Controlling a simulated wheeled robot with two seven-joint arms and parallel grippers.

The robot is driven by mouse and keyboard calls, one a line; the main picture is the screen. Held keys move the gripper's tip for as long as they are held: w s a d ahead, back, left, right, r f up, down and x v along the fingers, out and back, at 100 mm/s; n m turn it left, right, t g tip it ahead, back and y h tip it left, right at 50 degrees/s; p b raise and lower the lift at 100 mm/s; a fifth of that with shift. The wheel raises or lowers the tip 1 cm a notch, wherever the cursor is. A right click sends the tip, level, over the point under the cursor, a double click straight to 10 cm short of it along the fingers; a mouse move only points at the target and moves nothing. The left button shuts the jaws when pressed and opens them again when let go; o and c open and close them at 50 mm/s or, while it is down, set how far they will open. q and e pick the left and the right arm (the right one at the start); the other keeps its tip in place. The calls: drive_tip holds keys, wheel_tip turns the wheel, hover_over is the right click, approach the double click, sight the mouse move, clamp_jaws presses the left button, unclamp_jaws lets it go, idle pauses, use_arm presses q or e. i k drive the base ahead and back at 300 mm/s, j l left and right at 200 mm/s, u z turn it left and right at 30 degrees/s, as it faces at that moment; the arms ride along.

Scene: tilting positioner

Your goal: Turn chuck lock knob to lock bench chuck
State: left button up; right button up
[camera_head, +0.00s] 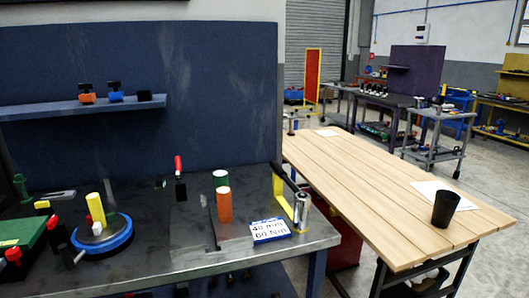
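At the left of the bench a round blue-rimmed disc (103,240) looks like the bench chuck. A yellow cylinder (95,208) and a white block (118,224) stand on it. A red knob (52,222) on a dark post is just left of the disc. Another red knob (14,255) is farther left, in front of a green box (22,236). I cannot tell which is the chuck lock knob, or whether the chuck is locked. Neither of my grippers is recognizable in the head view.
A red-handled clamp (179,180) stands mid-bench. The bench front (170,268) is mostly clear. A wooden table (380,190) holds a black cup (445,208).

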sight(52, 224)
drive_tip(key=u, duration=1.25)
